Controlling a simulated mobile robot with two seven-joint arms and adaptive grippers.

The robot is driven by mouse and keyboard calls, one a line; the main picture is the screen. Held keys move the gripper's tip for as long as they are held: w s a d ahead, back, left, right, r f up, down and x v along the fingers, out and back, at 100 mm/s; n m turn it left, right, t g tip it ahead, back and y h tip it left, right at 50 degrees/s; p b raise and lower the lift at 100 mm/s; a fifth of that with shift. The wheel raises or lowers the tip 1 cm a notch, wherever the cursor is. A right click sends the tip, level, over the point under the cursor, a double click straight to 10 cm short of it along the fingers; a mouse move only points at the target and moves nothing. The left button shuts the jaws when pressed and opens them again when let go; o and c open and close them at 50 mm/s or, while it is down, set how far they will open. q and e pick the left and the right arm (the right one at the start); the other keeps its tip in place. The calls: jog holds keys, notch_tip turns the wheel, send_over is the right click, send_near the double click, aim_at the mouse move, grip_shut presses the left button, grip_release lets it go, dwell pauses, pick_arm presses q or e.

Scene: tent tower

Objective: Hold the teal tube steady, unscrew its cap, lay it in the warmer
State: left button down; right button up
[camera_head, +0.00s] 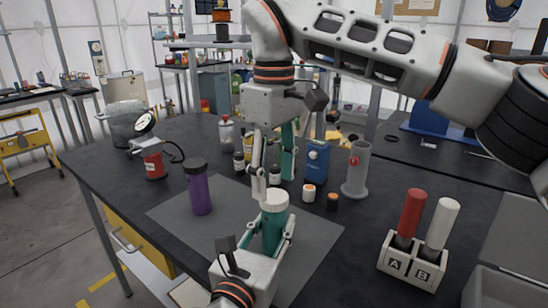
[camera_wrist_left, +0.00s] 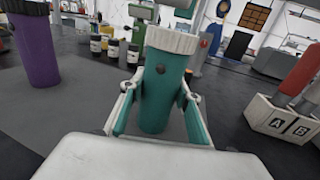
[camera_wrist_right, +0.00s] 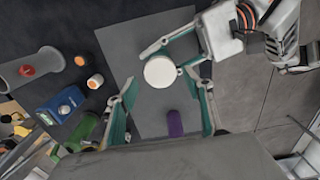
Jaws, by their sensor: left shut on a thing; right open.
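The teal tube (camera_head: 272,232) stands upright with its white cap (camera_head: 274,200) on. My left gripper (camera_head: 273,240) is shut on the tube's body, also seen in the left wrist view (camera_wrist_left: 157,95). My right gripper (camera_head: 268,186) is open and points down just above the cap. In the right wrist view the cap (camera_wrist_right: 160,72) shows from above, between and beyond the two fingertips. I cannot tell whether a finger touches it. An open grey box (camera_head: 498,288) with a raised lid is at the lower right; I cannot tell whether it is the warmer.
A purple bottle (camera_head: 199,188) stands left on the grey mat (camera_head: 190,225). A holder marked A and B (camera_head: 408,268) with a red and a white stick stands right. A blue device (camera_head: 316,160), a grey cylinder (camera_head: 356,172) and small jars stand behind. The mat's front is clear.

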aim_at(274, 196)
jog(key=shift+f, duration=1.6)
